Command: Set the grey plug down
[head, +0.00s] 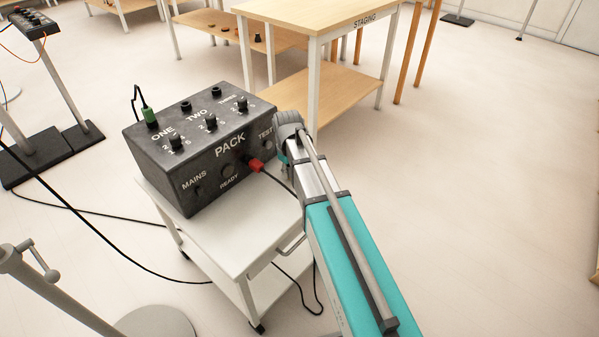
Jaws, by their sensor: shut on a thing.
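I cannot see the grey plug in the head view. My arm reaches from the lower right toward the right side of the black PACK box, and its grey wrist end is beside the box's right corner. My gripper's fingers are hidden, so what they hold does not show. The PACK box (220,165) sits on a white cart (226,232). A green plug (150,117) stands in the top socket near ONE.
A wooden table marked STAGING (325,17) with a lower shelf (335,92) stands behind the box. A small control box (33,23) on a stand is at the upper left. Black cables (75,212) lie across the floor. Open floor is at the right.

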